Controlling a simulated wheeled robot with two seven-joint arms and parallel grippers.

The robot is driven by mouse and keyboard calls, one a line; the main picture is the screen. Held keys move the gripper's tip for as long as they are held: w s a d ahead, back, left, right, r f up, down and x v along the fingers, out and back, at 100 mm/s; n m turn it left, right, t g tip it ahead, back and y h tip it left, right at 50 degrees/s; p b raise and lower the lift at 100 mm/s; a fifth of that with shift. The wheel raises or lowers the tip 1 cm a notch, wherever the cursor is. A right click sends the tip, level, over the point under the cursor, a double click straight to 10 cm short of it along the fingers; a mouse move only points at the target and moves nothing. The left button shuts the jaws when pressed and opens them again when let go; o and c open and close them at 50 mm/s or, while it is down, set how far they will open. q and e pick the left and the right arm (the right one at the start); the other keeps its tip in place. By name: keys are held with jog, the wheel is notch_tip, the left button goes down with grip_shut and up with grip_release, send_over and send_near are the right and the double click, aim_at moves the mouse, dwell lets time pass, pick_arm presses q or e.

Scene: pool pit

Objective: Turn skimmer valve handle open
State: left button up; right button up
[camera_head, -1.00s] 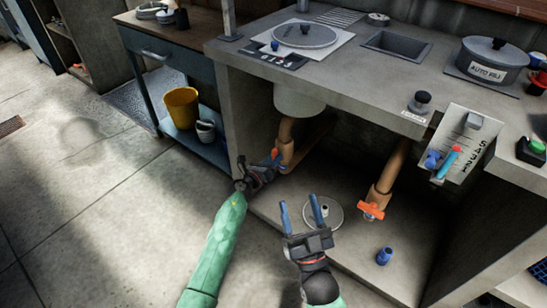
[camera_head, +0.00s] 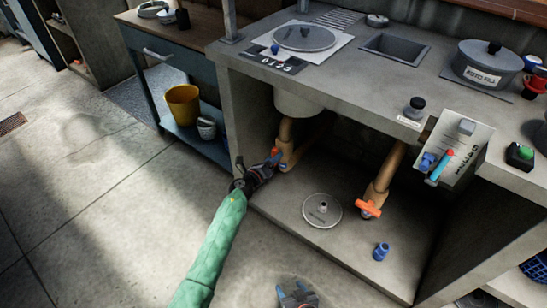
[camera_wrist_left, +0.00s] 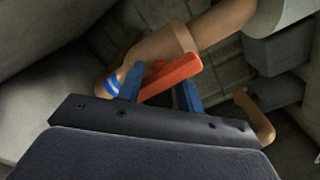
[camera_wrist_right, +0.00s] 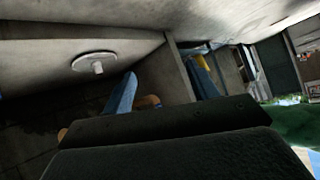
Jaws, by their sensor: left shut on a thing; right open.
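An orange valve handle (camera_head: 275,152) sits on the tan pipe (camera_head: 286,131) below the counter's round basin. My left gripper (camera_head: 271,160) is at this handle. In the left wrist view its blue fingers (camera_wrist_left: 160,92) are shut on the orange handle (camera_wrist_left: 172,77), one on each side. The pipe by it carries a blue band (camera_wrist_left: 111,85). A second orange handle (camera_head: 368,209) is on the right tan pipe, apart from both grippers. Which one is the skimmer valve I cannot tell. My right gripper (camera_head: 297,291) is open and empty at the bottom of the head view.
A round grey lid (camera_head: 322,211) and a blue fitting (camera_head: 381,252) lie on the low slab under the counter. The counter's side wall stands just left of the left pipe. A yellow bucket (camera_head: 182,106) is on the cart shelf. The floor at left is clear.

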pick_arm(q)
jog(key=shift+w+r, duration=0.1)
jog(key=shift+r, duration=0.05)
pick_arm(e)
jog(key=shift+g, duration=0.7)
jog(key=shift+s+d+f, duration=0.2)
jog(key=shift+s+f, duration=1.2)
jog(key=shift+f, duration=0.25)
pick_arm(q)
jog(key=o, duration=1)
jog(key=shift+c, duration=0.2)
